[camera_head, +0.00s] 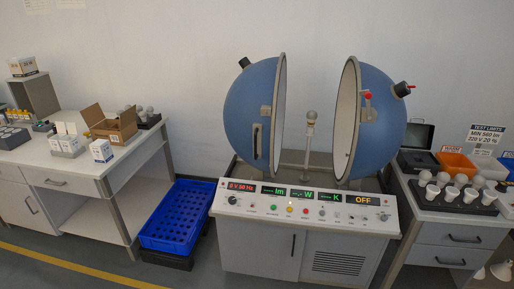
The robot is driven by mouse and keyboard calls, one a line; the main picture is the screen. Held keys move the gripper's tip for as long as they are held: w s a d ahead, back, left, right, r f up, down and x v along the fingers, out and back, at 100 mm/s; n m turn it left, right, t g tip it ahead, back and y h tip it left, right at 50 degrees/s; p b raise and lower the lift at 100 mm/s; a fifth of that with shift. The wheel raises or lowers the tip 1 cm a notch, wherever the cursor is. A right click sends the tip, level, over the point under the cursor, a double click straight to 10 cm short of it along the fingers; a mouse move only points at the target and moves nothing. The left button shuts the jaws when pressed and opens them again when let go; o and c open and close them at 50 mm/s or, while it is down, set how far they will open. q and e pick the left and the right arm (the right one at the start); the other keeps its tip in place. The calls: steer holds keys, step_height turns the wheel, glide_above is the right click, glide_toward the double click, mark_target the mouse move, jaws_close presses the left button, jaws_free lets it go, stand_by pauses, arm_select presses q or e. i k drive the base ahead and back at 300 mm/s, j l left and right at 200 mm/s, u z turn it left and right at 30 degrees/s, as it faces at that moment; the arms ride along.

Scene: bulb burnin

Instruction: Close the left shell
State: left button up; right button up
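The left shell (248,112) is a blue half sphere with a pale rim, standing on the left of the test bench. It is swung apart from the right shell (380,130), with a wide gap between them. A bulb (311,116) stands upright on a thin post in the gap. Neither of my grippers shows in the head view.
The control panel (300,210) with lit displays runs along the bench front; one display reads OFF. A blue crate (178,240) sits on the floor to the left. A tray of several bulbs (455,206) stands on the right table. The space between the shells is clear except for the bulb post.

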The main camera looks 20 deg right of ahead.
mark_target(255, 107)
steer(key=i+j, duration=0.1)
steer(key=i, duration=0.55)
steer(key=i+j, duration=0.15)
steer(key=i, duration=0.5)
steer(key=i+j, duration=0.1)
steer(key=i, duration=0.5)
steer(key=i+j, duration=0.1)
steer(key=i, duration=0.55)
